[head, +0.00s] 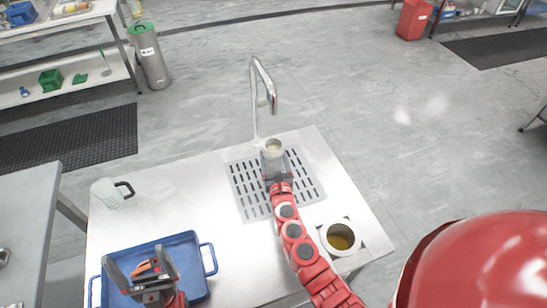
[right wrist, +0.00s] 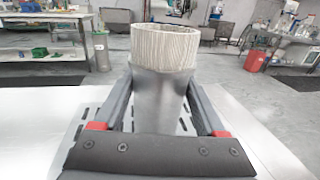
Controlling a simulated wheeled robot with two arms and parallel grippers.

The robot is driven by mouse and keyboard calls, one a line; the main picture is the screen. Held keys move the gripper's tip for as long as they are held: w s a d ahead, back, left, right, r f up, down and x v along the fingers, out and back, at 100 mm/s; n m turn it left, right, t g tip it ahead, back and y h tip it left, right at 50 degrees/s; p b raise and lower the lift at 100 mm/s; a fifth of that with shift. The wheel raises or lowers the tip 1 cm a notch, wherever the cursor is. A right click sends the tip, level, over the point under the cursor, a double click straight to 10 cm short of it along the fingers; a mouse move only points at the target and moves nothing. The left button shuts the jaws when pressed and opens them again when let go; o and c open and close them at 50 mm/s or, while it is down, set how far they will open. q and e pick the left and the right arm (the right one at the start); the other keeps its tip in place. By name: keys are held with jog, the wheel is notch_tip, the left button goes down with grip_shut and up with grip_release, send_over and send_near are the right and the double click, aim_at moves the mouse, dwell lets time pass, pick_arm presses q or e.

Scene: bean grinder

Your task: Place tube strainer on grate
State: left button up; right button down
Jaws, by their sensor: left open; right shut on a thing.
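My right gripper (head: 274,178) is shut on the tube strainer (head: 274,146), a cylinder with a grey lower part and a pale, ribbed upper part. It stands upright over the slotted grate (head: 247,197), near the grate's far edge. In the right wrist view the strainer (right wrist: 163,85) sits between the two fingers (right wrist: 160,100). Its bottom is hidden, so I cannot tell whether it touches the grate. My left gripper (head: 145,272) is open and empty above the blue tray (head: 184,240) at the front left.
A tall faucet (head: 262,90) rises just behind the grate. A clear jug with a dark handle (head: 110,193) stands at the left of the steel table (head: 165,190). A round opening with brown contents (head: 341,237) is at the right front. The table's middle left is clear.

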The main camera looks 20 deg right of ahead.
grip_release()
jog(key=shift+f, duration=0.1)
